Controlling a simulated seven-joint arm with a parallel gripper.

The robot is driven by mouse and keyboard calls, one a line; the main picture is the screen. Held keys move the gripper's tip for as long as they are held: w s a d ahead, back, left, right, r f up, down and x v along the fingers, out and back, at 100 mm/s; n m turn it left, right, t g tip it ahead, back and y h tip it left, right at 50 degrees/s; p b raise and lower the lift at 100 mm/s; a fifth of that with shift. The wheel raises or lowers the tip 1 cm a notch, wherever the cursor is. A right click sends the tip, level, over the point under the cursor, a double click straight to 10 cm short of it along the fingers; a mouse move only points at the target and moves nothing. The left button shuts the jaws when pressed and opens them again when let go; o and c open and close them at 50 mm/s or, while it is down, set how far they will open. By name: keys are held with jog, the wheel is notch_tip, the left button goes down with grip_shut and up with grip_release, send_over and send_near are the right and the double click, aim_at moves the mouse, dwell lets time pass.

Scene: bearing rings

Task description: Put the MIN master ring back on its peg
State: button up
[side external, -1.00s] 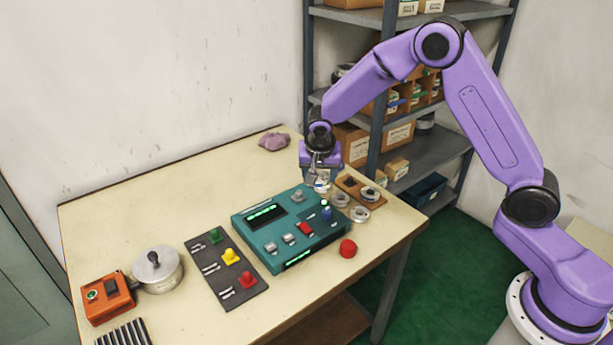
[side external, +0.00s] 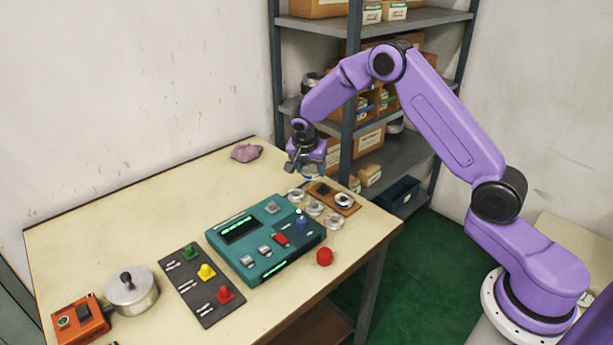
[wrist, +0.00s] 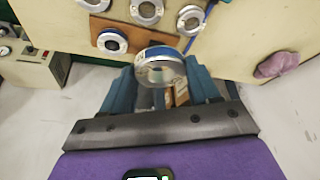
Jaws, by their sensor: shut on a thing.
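My gripper (side external: 306,165) is shut on a metal ring with a blue band (wrist: 160,66). The ring is held in the air between the teal fingers, and any marking on it is too small to read. In the side view its blue edge shows just under the fingers, above the far end of the wooden peg board (side external: 349,210). Another ring (side external: 343,200) sits at the near end of the board and also shows in the wrist view (wrist: 112,42). The far end of the board has a dark spot and no ring. In the wrist view the held ring partly hides the board.
Loose rings (side external: 295,196), (side external: 315,208) and (side external: 334,222) lie in a row beside the board. The teal gauge box (side external: 262,270) and a red ball-like knob (side external: 324,257) are close by. A purple cloth (side external: 246,152) lies at the back. The table edge is just right of the board.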

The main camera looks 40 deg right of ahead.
jog(key=m+g, duration=0.1)
jog(key=m, duration=0.1)
send_over(323, 185)
notch_tip(323, 185, down, 4)
jog(key=shift+s+a+f, duration=0.15)
jog(key=shift+s+a, duration=0.05)
jog(key=shift+a, duration=0.15)
jog(key=shift+f, duration=1.8)
jog(key=shift+f, duration=0.15)
jog(key=shift+f, duration=0.35)
jog(key=shift+f, duration=1.2)
dwell(0.5)
jog(key=o, duration=1.5)
jog(key=shift+c, duration=0.2)
jog(key=shift+r, duration=3.7)
